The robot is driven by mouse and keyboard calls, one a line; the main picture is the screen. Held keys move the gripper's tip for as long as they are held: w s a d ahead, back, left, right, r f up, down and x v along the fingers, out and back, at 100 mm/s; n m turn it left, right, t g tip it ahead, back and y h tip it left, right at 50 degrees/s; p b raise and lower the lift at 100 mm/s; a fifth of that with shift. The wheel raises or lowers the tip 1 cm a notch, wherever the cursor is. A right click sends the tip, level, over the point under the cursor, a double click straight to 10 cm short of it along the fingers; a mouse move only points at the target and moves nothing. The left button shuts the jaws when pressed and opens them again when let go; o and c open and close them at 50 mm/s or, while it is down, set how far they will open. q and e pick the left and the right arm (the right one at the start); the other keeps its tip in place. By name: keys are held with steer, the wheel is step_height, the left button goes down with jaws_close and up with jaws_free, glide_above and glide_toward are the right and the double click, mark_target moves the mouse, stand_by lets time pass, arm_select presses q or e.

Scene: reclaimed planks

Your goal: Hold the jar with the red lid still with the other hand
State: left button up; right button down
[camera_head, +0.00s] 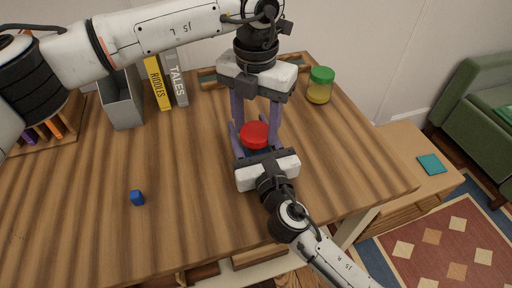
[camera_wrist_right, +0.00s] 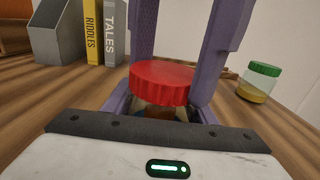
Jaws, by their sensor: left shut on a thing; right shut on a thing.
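The jar with the red lid (camera_head: 254,134) stands upright near the middle of the wooden table. Its red lid also shows in the right wrist view (camera_wrist_right: 160,82), with a little of the jar body below it. My left gripper (camera_head: 256,127) comes down from above, its purple fingers shut on the red lid from both sides. My right gripper (camera_head: 250,145) reaches in from the front, low on the table, with its fingers shut around the jar body. Most of the jar body is hidden by the grippers.
A jar with a green lid (camera_head: 320,86) stands to the back right. A grey bin (camera_head: 122,100), a yellow book (camera_head: 157,82) and a grey book (camera_head: 177,80) stand at the back left. A small blue object (camera_head: 137,198) lies front left. The right table surface is clear.

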arm_select(q)
steer(key=m, duration=0.8)
steer(key=o, duration=1.2)
steer(key=shift+r, duration=2.25)
steer(key=shift+c, duration=0.5)
